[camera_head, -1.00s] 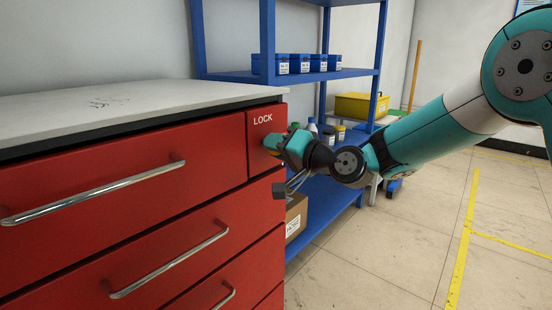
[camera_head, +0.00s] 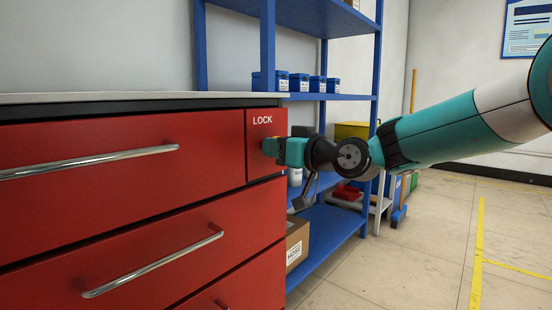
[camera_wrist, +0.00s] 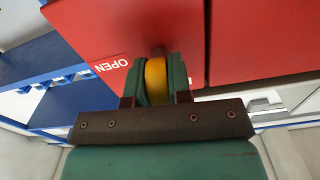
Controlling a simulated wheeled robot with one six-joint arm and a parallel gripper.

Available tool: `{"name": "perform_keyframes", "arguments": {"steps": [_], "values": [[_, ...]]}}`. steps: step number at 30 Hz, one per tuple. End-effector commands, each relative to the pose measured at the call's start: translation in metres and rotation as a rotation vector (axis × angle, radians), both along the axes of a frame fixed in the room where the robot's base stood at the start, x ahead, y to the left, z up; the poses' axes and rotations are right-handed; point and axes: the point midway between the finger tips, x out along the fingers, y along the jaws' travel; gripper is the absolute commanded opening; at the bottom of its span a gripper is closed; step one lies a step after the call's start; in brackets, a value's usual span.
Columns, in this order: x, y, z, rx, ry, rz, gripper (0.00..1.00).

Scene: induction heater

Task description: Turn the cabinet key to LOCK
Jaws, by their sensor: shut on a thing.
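The red cabinet (camera_head: 95,141) stands at the left in the head view, with a white LOCK label (camera_head: 262,120) on the small panel at its upper right corner. My gripper (camera_head: 269,148) is at that panel, just below the label. In the wrist view, the teal fingers of my gripper (camera_wrist: 158,82) are shut on the yellow key (camera_wrist: 155,80), one on each side of it. The key meets the red panel at its far end. A white OPEN label (camera_wrist: 109,65) shows to the left of the fingers. The fingers mostly hide the key in the head view.
A blue shelf rack (camera_head: 268,45) stands right behind the cabinet, with several blue bins (camera_head: 300,83) and a cardboard box (camera_head: 297,241). Metal drawer handles (camera_head: 85,163) stick out from the cabinet front. Open tiled floor (camera_head: 420,240) lies to the right.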

Motion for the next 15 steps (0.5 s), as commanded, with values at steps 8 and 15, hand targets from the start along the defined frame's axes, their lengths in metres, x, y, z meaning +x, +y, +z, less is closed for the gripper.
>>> {"name": "perform_keyframes", "arguments": {"steps": [8,15], "values": [[0.0001,-0.0004,-0.0022,-0.054,-0.062,-0.001,0.00],[0.0000,-0.0004,-0.0014,-0.064,-0.076,-0.001,0.00]]}}
